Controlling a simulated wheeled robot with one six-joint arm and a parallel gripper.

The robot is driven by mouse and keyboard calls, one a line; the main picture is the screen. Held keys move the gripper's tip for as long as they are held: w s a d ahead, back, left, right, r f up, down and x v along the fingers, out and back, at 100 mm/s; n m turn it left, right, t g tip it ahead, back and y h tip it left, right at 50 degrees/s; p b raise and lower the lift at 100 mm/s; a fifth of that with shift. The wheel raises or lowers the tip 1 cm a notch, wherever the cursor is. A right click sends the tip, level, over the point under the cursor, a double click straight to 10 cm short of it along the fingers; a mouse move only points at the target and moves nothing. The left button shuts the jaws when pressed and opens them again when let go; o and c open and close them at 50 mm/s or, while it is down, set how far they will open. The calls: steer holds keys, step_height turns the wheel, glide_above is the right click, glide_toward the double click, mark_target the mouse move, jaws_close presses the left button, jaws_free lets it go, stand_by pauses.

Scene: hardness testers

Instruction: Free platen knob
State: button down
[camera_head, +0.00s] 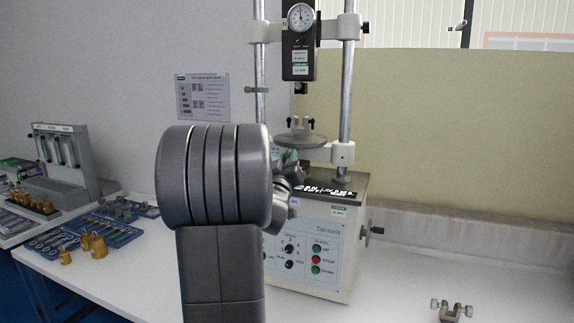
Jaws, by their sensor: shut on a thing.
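The round grey platen (300,141) sits between the two steel columns of the tester, with a small clamp fixture (301,128) on top. My arm's large grey joint fills the middle of the view and covers the left column's lower part. My gripper (290,160) shows only in part behind it, just under the platen's left side. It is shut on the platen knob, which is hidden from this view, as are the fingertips.
The tester's control box (310,245) has green and red buttons and a side crank (372,231). A small metal fixture (452,310) stands at the front right. Brass weights (94,244) and a tool tray (50,240) lie left. The bench right of the box is mostly clear.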

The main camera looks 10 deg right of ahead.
steer(key=shift+n+y, duration=0.4)
steer(key=shift+n, duration=0.3)
steer(key=c, duration=1.2)
jaws_free()
steer(key=shift+c, duration=0.2)
steer(key=b+v, duration=0.3)
steer(key=v, duration=1)
steer(key=shift+s+f, duration=0.15)
steer(key=shift+s, duration=0.2)
steer(key=shift+a, duration=0.1)
